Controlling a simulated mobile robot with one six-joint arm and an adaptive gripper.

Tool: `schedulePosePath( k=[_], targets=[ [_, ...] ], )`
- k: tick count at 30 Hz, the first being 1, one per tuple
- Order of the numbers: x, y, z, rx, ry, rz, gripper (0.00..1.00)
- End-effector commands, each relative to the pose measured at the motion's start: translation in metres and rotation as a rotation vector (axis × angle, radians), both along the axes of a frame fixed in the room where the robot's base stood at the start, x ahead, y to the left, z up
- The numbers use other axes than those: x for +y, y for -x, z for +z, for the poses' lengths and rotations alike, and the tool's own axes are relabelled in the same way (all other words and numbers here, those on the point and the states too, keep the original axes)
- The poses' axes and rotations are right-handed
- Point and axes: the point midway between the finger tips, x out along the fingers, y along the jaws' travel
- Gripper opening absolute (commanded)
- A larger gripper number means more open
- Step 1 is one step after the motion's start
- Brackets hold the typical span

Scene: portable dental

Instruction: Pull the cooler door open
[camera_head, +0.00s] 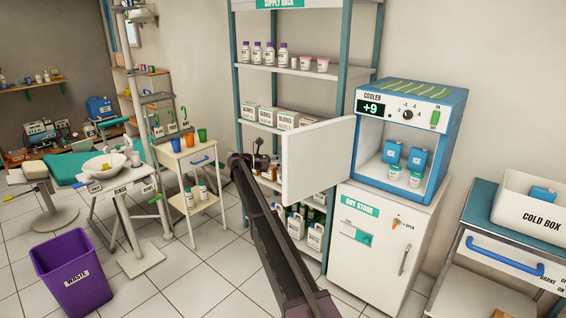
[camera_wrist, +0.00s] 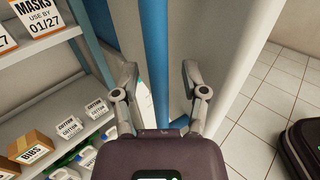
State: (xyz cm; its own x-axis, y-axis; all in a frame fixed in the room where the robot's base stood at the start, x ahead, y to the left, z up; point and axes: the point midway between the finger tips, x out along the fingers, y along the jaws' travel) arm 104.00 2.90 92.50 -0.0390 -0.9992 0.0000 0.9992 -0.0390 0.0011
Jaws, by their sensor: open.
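The cooler (camera_head: 452,110) is a blue box with a lit "+9" display, standing on the white dry store cabinet. Its white door (camera_head: 317,158) stands swung wide open to the left, so the inside shows two blue ice packs (camera_head: 418,158) and small white jars with green lids (camera_head: 395,172). My gripper (camera_head: 258,152) is just left of the door's outer edge, partly hidden at the door. In the wrist view my gripper (camera_wrist: 160,72) has its fingers spread, with a blue strip and a pale panel beyond them. I cannot tell whether a finger touches the door.
A supply rack (camera_head: 305,73) with bottles and boxes stands behind the door. The dry store cabinet (camera_head: 378,248) is below the cooler. A trolley with a cold box (camera_head: 520,205) stands at right. A purple waste bin (camera_head: 72,272) and a small cart (camera_head: 190,160) stand left.

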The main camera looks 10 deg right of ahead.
Motion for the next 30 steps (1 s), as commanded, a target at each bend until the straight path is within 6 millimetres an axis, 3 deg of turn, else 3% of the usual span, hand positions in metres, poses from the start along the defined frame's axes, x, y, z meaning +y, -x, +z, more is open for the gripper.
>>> schedulePosePath(
  k=[8, 14, 30],
  targets=[
    [0.002, 0.0, 0.0, 0.0, 0.0, 0.0, 0.57],
    [0.017, -0.001, 0.0, 0.0, 0.0, 0.002, 0.57],
    [0.096, -0.005, 0.0, 0.0, 0.0, 0.001, 0.57]
  ],
)
